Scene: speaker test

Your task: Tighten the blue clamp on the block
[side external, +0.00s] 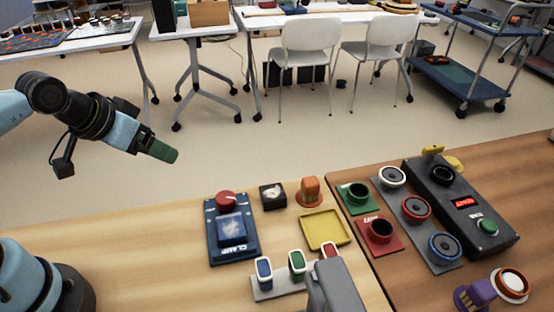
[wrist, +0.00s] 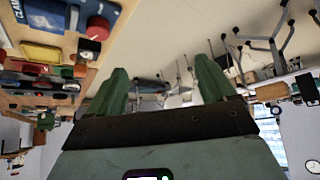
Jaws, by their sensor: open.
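The blue clamp (side external: 244,256) is a flat dark blue device with pale "CLAMP" lettering, on the left part of the wooden table. A blue block (side external: 232,229) with a pale picture on top sits on it. A round red knob (side external: 227,200) stands at its far end. In the wrist view the clamp (wrist: 48,12) shows at the top left, partly cut off, with its red knob (wrist: 97,29). My gripper (side external: 165,151) is in the air, left of the clamp and well apart from it. Its green fingers (wrist: 163,82) are spread and empty in the wrist view.
A black box (side external: 272,196), an orange piece (side external: 310,190) and a yellow tray (side external: 325,229) lie right of the clamp. Coloured switches (side external: 297,264) stand nearer the camera. Round sockets and a dark control box (side external: 460,208) fill the right table. Bare wood lies left of the clamp.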

